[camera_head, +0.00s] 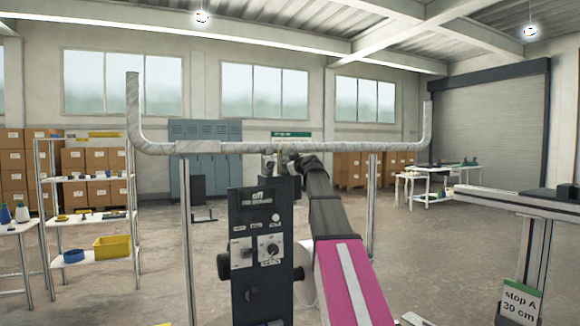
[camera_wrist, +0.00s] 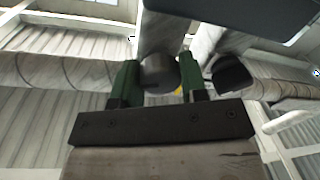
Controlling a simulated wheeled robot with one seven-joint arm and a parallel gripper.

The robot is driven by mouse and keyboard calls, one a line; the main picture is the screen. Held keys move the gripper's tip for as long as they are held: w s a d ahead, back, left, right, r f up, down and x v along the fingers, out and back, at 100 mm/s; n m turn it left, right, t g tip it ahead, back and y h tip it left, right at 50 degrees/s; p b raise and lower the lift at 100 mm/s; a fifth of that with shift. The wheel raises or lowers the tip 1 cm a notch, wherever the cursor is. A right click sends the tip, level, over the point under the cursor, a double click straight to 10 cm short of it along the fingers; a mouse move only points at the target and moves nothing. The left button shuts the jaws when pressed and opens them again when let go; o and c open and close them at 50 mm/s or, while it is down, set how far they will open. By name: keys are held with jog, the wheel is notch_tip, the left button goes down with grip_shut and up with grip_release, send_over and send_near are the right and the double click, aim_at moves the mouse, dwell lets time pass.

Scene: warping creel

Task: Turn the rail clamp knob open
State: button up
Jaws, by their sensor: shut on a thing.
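The rail clamp knob (camera_wrist: 158,73) is a dark grey round knob in the wrist view, under the pale mottled rail (camera_wrist: 50,72). My gripper (camera_wrist: 158,78) has its two green fingers on either side of the knob and is shut on it. A second dark rounded piece (camera_wrist: 230,74) sits just right of the right finger, apart from the grip. In the head view the long rail (camera_head: 330,148) runs across with upturned ends, and my arm reaches up to its middle. The knob and fingertips are too small and covered to make out there.
A black control box (camera_head: 264,215) with a display reading "off" and dials stands left of my arm. Posts (camera_head: 189,240) hold up the rail. A shelf rack (camera_head: 85,218) with a yellow bin stands left. A grey beam (camera_head: 510,200) with a "stop A 30 cm" sign (camera_head: 520,300) is right.

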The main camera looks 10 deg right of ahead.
jog(key=n, duration=0.5)
jog(key=shift+f+h, duration=0.1)
jog(key=shift+h, duration=0.3)
jog(key=n, duration=0.4)
jog(key=shift+n+h, duration=0.3)
jog(key=o, duration=0.9)
jog(key=v, duration=1)
jog(key=shift+s+d+r, duration=0.15)
jog(key=shift+s+r, duration=0.1)
jog(key=shift+s, duration=0.15)
